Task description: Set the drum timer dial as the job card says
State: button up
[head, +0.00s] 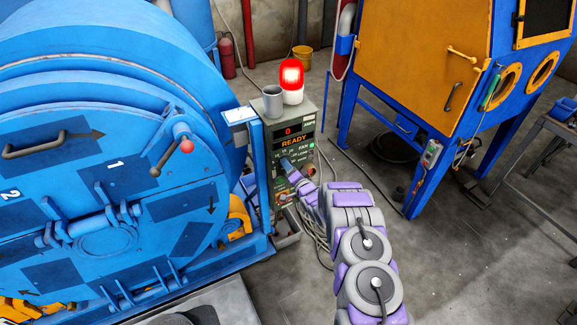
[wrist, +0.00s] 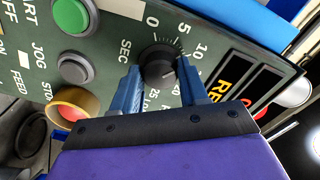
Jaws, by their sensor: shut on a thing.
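The timer dial (wrist: 157,64) is a round black knob on the grey-green control panel. In the wrist view its scale runs from 0 through 5 and 10, with 20 and 25 partly hidden by my gripper. A small pale mark on the knob points to the lower right, and its exact reading is unclear. My gripper (wrist: 160,82) has its blue jaws on either side of the knob, shut on it. In the head view my gripper (head: 287,164) reaches the panel and covers the dial. A white card (head: 239,115) lies left of the panel, too small to read.
The control box (head: 303,120) reads 0 and READY, with a lit red beacon (head: 292,78) and grey cup (head: 273,100) on top. Green (wrist: 73,16), grey (wrist: 75,68) and red (wrist: 72,104) buttons sit beside the dial. A blue drum (head: 100,170) stands left.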

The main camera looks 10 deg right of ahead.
jog(key=shift+d+m+p, duration=0.15)
jog(key=shift+m+p, duration=0.15)
jog(key=shift+m, duration=0.5)
jog(key=shift+f, duration=0.1)
jog(key=o, duration=1)
jog(key=shift+o, duration=0.2)
jog(key=p+v, duration=0.2)
jog(key=v, duration=1.5)
jog(key=shift+p, duration=0.4)
jog(key=shift+s+d, duration=0.1)
